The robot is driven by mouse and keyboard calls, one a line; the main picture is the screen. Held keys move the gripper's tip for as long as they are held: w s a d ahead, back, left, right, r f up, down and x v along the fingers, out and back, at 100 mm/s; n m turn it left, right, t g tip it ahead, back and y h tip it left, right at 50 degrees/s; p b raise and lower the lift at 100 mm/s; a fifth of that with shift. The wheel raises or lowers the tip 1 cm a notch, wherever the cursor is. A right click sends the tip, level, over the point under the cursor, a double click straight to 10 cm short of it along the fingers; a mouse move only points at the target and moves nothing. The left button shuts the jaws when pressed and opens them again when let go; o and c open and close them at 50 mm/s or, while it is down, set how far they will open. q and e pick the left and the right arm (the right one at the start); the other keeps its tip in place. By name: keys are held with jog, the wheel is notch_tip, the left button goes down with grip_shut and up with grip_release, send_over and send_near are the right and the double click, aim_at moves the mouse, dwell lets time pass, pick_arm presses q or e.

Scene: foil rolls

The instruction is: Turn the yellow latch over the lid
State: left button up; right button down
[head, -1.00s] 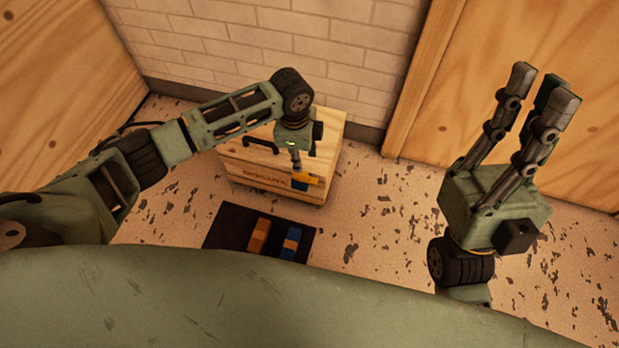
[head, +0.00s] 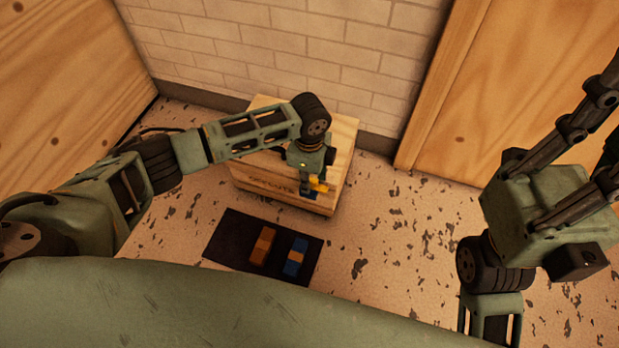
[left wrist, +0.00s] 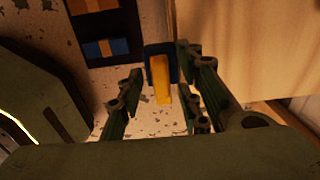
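The wooden box (head: 345,145) stands on the floor near the wall, its lid partly hidden by my left arm. The yellow latch (head: 319,185) is at the box's front right, beside a dark blue piece (head: 309,196). In the left wrist view the yellow latch (left wrist: 160,80) lies between my finger pairs, in front of the blue piece (left wrist: 152,49), with gaps on both sides. My left gripper (left wrist: 162,78) is open around it and points down at the box. My right gripper (head: 603,135) is open and empty at the right edge, partly cut off.
A black mat (head: 229,242) lies on the floor in front of the box. An orange-brown roll (head: 262,246) and a blue roll (head: 295,258) with a tan band lie on it. Wooden panels stand left and right. The speckled floor (head: 405,230) right of the box is free.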

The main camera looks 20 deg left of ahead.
pick_arm(q)
jog(key=shift+c, duration=0.5)
grip_shut()
